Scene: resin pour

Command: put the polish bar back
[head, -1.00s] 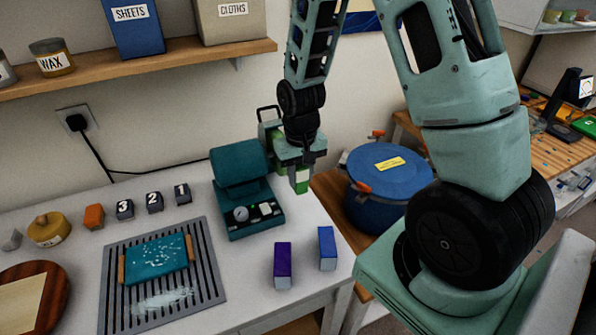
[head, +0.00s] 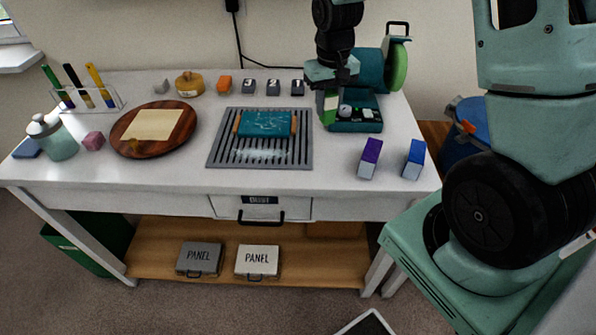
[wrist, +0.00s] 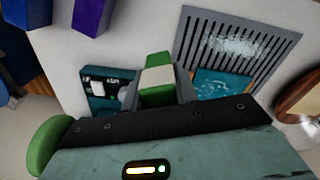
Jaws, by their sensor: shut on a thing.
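My gripper (head: 331,88) is shut on a green bar (head: 331,107) with a pale wrapper band. In the wrist view the green bar (wrist: 155,95) sits between the fingers. I hold it near the left front of the teal machine (head: 355,126); the head view does not show clearly whether it touches anything. A purple bar (head: 370,158) and a blue bar (head: 414,160) of similar shape stand apart on the table's right front part. They also show at the top of the wrist view, the purple (wrist: 90,16) and the blue (wrist: 32,12).
A slotted grey mat (head: 218,152) with a teal panel (head: 265,123) lies left of the machine. Small numbered blocks (head: 273,87) stand behind it. A green rounded thing (head: 399,66) with a black handle is at the back right. The table front between mat and purple bar is clear.

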